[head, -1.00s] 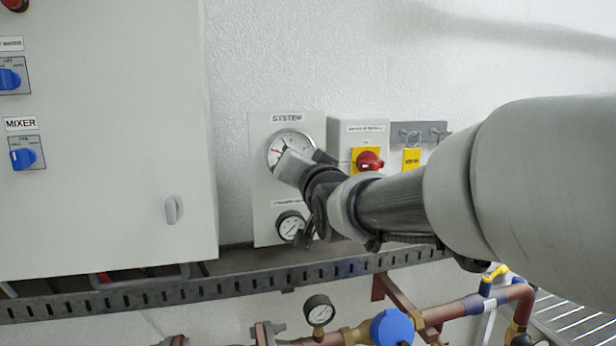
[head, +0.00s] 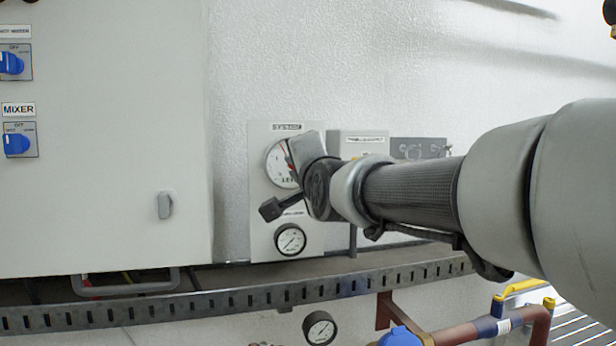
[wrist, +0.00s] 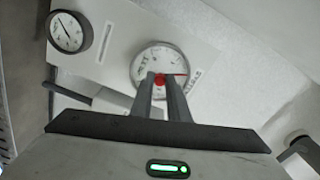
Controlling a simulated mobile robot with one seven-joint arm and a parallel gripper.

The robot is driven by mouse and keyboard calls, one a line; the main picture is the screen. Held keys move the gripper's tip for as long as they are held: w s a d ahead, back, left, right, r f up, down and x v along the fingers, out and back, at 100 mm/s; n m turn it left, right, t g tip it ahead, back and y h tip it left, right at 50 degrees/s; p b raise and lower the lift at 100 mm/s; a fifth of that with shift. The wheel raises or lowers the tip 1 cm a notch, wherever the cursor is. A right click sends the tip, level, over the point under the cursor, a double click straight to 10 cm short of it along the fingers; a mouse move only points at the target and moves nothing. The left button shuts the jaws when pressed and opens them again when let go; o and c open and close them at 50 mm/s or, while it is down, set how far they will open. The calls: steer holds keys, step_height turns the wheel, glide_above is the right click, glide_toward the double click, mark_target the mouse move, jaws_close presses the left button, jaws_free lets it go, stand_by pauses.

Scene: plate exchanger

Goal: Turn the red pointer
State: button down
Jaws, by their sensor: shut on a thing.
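The red pointer (wrist: 180,75) lies across the face of the large white dial (wrist: 147,57) in the wrist view, with a round red hub at the dial's lower middle. My gripper (wrist: 159,84) is shut on the red hub, its two fingers close together at either side of it. The needle points to the right in that view. In the head view the large dial (head: 274,166) sits on the upper part of the SYSTEM panel (head: 262,225).
A smaller gauge (head: 291,240) sits below the large dial; it also shows in the wrist view (wrist: 68,31). A grey box (head: 350,143) is right of the panel, mostly behind my arm. A large cabinet (head: 110,200) stands left. A slotted rail (head: 230,300) runs below.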

stand_by(0.4)
steer(key=c, duration=1.7)
jaws_free()
steer(key=b+v, duration=0.1)
steer(key=v, duration=1.6)
steer(key=shift+s+r+b, duration=0.1)
steer(key=shift+s+b, duration=0.1)
steer(key=shift+b, duration=0.1)
